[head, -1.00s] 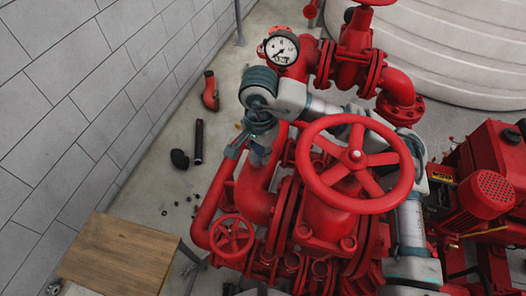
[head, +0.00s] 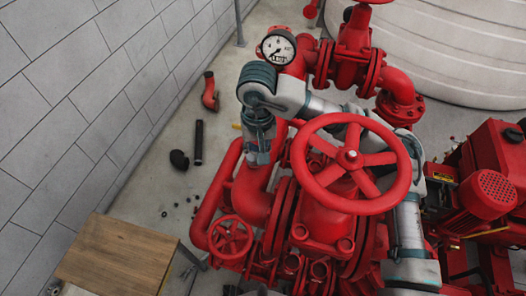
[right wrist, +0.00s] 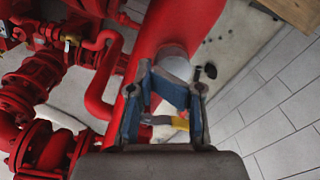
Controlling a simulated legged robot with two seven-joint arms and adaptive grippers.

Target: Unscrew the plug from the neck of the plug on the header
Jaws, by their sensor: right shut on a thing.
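The header is a large red pipe (right wrist: 165,35) in the right wrist view. A pale grey round piece (right wrist: 173,60), which looks like the plug, stands at its side. My right gripper (right wrist: 172,88) has its blue fingers on either side of this piece and is shut on it. The contact and the neck are largely hidden by the fingers. In the head view my right arm passes behind the big red handwheel, and the right gripper (head: 259,152) points down at the red pipe. The plug cannot be made out there. My left gripper is not in view.
The large red handwheel (head: 350,158) is close in front of my right arm. A pressure gauge (head: 279,49) stands just behind the wrist. A small red handwheel (head: 230,238) is below. A wooden table (head: 115,256) stands front left. Loose pipe pieces (head: 198,142) lie on the floor.

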